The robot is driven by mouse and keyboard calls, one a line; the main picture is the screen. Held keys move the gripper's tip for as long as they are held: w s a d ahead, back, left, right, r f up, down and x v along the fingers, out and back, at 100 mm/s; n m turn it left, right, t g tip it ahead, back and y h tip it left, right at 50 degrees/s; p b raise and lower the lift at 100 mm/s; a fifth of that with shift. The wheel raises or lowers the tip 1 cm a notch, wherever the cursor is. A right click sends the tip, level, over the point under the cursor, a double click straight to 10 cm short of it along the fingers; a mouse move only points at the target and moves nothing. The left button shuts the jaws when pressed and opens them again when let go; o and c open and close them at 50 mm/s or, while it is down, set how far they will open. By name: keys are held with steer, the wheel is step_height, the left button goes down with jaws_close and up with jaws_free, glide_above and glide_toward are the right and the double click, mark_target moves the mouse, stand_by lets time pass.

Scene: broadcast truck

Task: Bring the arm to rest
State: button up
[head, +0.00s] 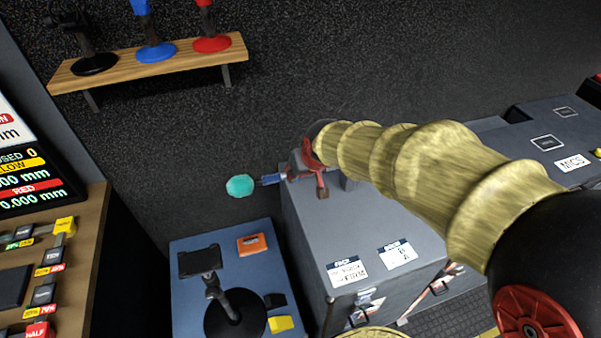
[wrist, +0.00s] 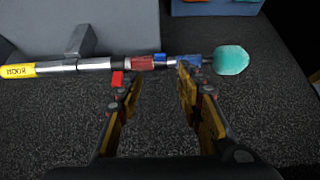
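My gripper (wrist: 156,82) is open in the wrist view, its two yellow-and-black fingers well apart with nothing gripped between them. A boom pole (wrist: 95,64) with a yellow labelled end, red and blue bands and a teal foam tip (wrist: 231,60) runs crosswise just beyond the fingertips. I cannot tell whether the fingertips touch it. In the head view my arm reaches from the lower right to beside the grey case; the teal tip (head: 240,185) pokes out left of my gripper (head: 309,182), and my arm hides most of the pole.
A grey case (head: 305,235) with labels stands below my arm, and more grey cases (head: 540,130) lie at right. A blue-topped box (head: 190,290) holds a dark stand (head: 232,312). A wooden shelf (head: 185,68) with stands is on the back wall. A control desk (head: 90,240) stands left.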

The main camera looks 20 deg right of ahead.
steer(key=shift+s, duration=0.1)
stand_by(0.4)
steer(key=s+f+g, duration=0.2)
steer(key=s+g, duration=0.1)
steer(key=s, duration=0.7)
steer(key=s+r+t, duration=0.2)
steer(key=s+r, duration=0.8)
steer(key=s, duration=0.5)
steer(key=shift+s+r, duration=0.2)
steer(key=shift+r, duration=0.15)
